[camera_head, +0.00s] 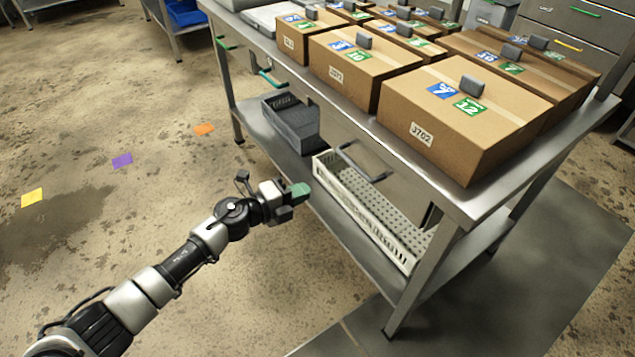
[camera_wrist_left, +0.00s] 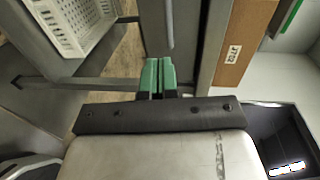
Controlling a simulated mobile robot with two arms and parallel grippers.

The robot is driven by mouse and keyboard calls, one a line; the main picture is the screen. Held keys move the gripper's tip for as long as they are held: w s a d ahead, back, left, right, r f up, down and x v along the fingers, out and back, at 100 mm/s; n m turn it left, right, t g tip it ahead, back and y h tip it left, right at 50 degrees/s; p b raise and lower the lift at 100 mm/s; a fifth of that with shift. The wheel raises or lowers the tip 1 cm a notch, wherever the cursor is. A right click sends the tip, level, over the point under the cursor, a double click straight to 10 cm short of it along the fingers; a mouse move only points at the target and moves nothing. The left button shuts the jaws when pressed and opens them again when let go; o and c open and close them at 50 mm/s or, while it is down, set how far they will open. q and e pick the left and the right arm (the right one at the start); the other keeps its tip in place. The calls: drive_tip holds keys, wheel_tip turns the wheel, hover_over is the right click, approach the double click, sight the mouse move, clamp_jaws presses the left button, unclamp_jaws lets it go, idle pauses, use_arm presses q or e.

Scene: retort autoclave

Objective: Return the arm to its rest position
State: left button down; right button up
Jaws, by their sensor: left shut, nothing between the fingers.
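My left arm (camera_head: 190,255) reaches in from the lower left in the head view. Its gripper (camera_head: 299,192) has green fingertips and is beside the steel table, left of the white crate and below the tabletop level in the picture. In the left wrist view the two green fingers (camera_wrist_left: 158,76) are together with nothing between them. The fingers appear apart from the table and its contents. My right gripper does not show in either view.
A steel table (camera_head: 462,207) carries several cardboard boxes (camera_head: 400,110). Its lower shelf (camera_head: 345,245) holds a white perforated crate (camera_head: 405,258) and a dark grey crate (camera_head: 296,135). A drawer handle (camera_head: 362,165) sticks out near my gripper. The floor at left is open, with coloured markers (camera_head: 122,161).

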use_arm(q)
drive_tip(key=s+a+f+n+y+p, duration=0.2)
drive_tip(key=s+a+f+n+y, duration=0.3)
drive_tip(key=f, duration=0.3)
drive_tip(key=s+a+f+n+y+p, duration=0.2)
drive_tip(key=s+a+f+n, duration=0.3)
drive_tip(key=f+n, duration=0.25)
drive_tip(key=s+a+f+n+y+p, duration=0.2)
drive_tip(key=s+a+f+n+y, duration=0.3)
drive_tip(key=f, duration=0.4)
drive_tip(key=s+a+f+n+g+p, duration=0.1)
drive_tip(key=s+f+n+g, duration=0.1)
drive_tip(key=s, duration=1)
drive_tip(key=s+a+f+n+g+y+p, duration=0.1)
drive_tip(key=s+a+f+n+g, duration=0.1)
drive_tip(key=s, duration=0.9)
drive_tip(key=s+a+f+n+g+p, duration=0.1)
drive_tip(key=s+f+n+g+p, duration=0.1)
drive_tip(key=s+f+n+g, duration=0.2)
drive_tip(key=s+f+n, duration=0.1)
drive_tip(key=s+f, duration=0.2)
drive_tip(key=s, duration=0.5)
drive_tip(key=shift+s+a+f+y, duration=0.15)
drive_tip(key=shift+s+a+y, duration=0.15)
drive_tip(key=shift+y, duration=0.1)
drive_tip(key=shift+n, duration=0.25)
